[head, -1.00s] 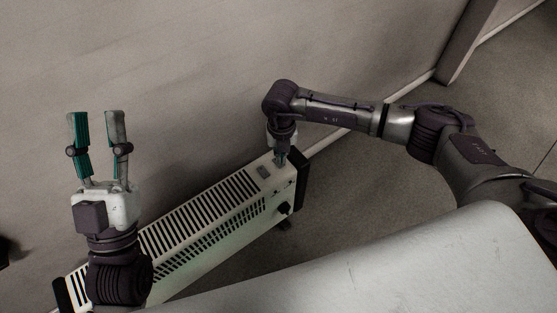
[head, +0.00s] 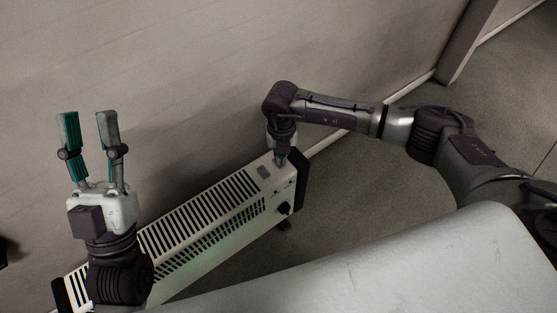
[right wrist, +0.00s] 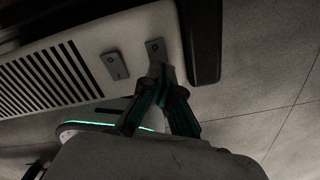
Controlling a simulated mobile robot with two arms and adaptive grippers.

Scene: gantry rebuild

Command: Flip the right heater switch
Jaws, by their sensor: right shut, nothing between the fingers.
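The heater (head: 210,222) is a long pale convector with slotted vents, standing along the wall. Near its dark right end cap are two small grey switches. The left switch (right wrist: 115,65) also shows in the head view (head: 264,172). The right switch (right wrist: 155,48) is in the right wrist view, just beyond my fingertips; in the head view my gripper mostly hides it. My right gripper (right wrist: 159,73) is shut and empty, pointing down at the right switch. I cannot tell whether it touches it. My left gripper (head: 87,120) is open and empty, raised above the heater's left end.
A dark knob (head: 285,208) sits on the heater's right end. The wall (head: 180,70) is close behind the heater. A large pale surface (head: 380,260) fills the lower right. Grey floor (head: 350,185) lies clear right of the heater.

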